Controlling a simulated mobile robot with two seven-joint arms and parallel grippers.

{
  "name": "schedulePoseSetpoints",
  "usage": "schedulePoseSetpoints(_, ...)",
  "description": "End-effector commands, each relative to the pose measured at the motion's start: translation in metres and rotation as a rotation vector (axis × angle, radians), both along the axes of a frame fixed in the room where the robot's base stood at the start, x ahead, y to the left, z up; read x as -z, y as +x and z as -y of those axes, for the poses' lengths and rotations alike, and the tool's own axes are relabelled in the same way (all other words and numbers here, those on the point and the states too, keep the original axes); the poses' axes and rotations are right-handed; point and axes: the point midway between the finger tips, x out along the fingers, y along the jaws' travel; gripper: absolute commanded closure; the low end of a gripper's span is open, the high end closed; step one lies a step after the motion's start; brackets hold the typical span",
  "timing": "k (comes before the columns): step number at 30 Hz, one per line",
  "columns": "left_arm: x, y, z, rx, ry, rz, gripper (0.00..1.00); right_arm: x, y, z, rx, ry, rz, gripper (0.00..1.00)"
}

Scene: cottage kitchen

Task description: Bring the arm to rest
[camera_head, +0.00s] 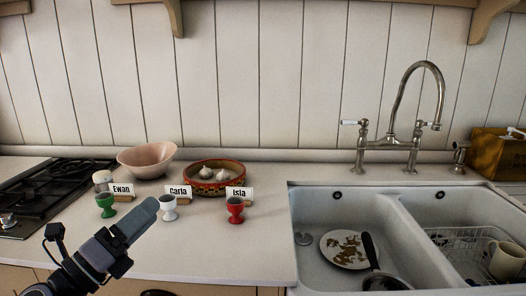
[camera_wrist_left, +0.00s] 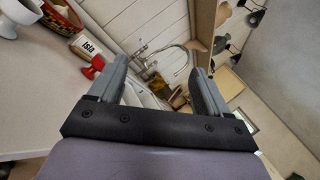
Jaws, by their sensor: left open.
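My left gripper (camera_head: 140,220) comes in from the lower left of the head view and hangs over the front of the worktop. In the left wrist view its two fingers (camera_wrist_left: 160,82) stand apart with nothing between them. My right gripper is not seen.
A black hob (camera_head: 45,190) is at the left. A pink bowl (camera_head: 148,160) and a patterned dish (camera_head: 214,166) with garlic stand at the back. The double sink (camera_head: 385,195) at the right holds a dirty plate (camera_head: 337,255), a pan and a rack with a mug (camera_head: 507,260).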

Motion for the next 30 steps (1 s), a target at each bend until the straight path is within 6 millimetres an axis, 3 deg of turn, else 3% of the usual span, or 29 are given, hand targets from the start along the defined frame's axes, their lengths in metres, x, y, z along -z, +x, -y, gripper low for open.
schedulePoseSetpoints(4, 0.012, -0.011, -0.022, -0.113, -0.383, -0.141, 0.22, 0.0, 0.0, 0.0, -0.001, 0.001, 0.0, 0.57)
schedulePoseSetpoints(8, 0.04, -0.022, -0.048, -0.236, -0.695, -0.297, 0.22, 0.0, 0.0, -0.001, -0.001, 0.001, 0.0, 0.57)
schedulePoseSetpoints(15, 0.13, -0.065, -0.079, -0.518, -1.209, -0.658, 0.22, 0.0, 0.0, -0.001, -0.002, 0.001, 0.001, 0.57)
schedulePoseSetpoints(22, 0.222, -0.146, -0.071, -0.844, -1.576, -1.058, 0.22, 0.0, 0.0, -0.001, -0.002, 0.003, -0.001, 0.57)
schedulePoseSetpoints(25, 0.247, -0.181, -0.061, -0.967, -1.667, -1.203, 0.22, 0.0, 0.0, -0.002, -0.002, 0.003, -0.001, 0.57)
schedulePoseSetpoints(30, 0.272, -0.233, -0.041, -1.138, -1.755, -1.405, 0.22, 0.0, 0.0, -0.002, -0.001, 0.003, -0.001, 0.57)
